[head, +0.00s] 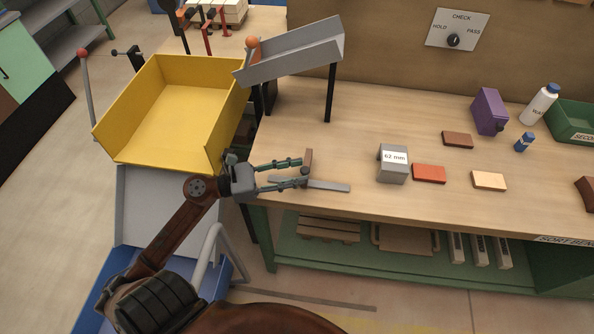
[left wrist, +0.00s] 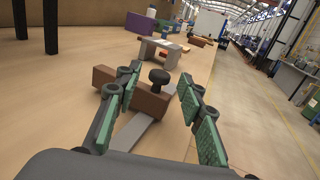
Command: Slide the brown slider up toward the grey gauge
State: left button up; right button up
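The brown slider (head: 309,158) sits on a flat grey rail (head: 330,186) near the bench's front left edge. In the left wrist view the slider (left wrist: 150,103) is a brown block with a black knob (left wrist: 159,77) on top. My left gripper (head: 301,172) is open at the slider, its green-padded fingers spread either side of the knob. The left finger hides part of the block; contact cannot be told. The grey gauge (head: 393,164), marked 62 mm, stands to the right of the rail; it also shows beyond the slider in the left wrist view (left wrist: 160,50). My right gripper is out of view.
A red brick (head: 429,173), a cream brick (head: 489,181) and a brown brick (head: 458,140) lie right of the gauge. A purple block (head: 489,111) stands behind them. A grey chute (head: 296,52) on black posts and a yellow tray (head: 175,113) are at the left.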

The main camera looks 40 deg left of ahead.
pick_arm(q)
jog(key=shift+w+d, duration=0.2)
jog(key=shift+c, duration=0.7)
grip_shut()
